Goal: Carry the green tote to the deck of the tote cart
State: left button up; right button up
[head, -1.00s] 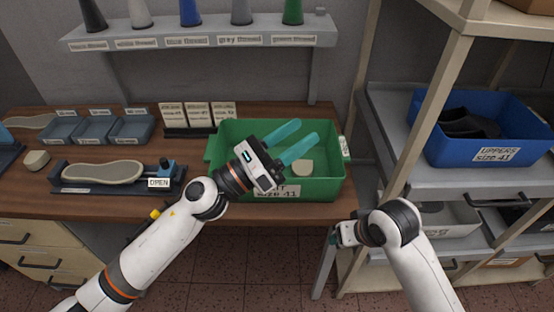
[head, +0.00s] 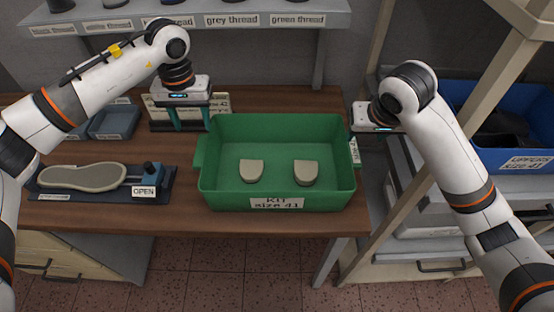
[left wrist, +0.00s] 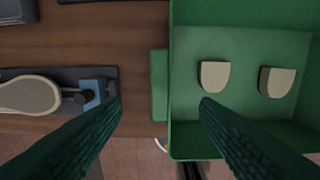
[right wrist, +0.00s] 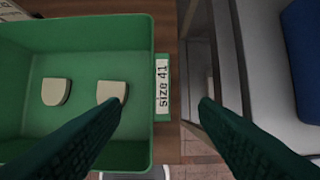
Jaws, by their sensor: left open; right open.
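The green tote (head: 232,198) stands on the wooden bench with a "KIT size 41" label on its front. Two beige heel-shaped pieces (head: 306,172) lie inside it. My left gripper (head: 190,124) is open and empty, pointing down beside the tote's left side. In the left wrist view the tote's left handle (left wrist: 159,85) shows between the fingers. My right gripper (head: 374,130) is at the tote's right end, its fingers mostly hidden. In the right wrist view they are open, with the labelled right handle (right wrist: 162,88) between them. I cannot make out the tote cart.
A fixture marked "OPEN" (head: 146,180) holds a beige sole left of the tote. Small trays and cards (head: 219,101) stand behind. A thread shelf (head: 215,19) hangs above. A rack with a blue bin (head: 535,148) stands close on the right. Floor shows in front.

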aim_at(202, 149)
pick_arm(q)
jog(key=shift+f, duration=0.4)
notch_tip(202, 149, down, 11)
jog(key=shift+d+f, duration=0.1)
jog(key=shift+f, duration=0.05)
pick_arm(e)
jog(key=x, duration=1.2)
pick_arm(q)
grip_shut()
pick_arm(e)
grip_shut()
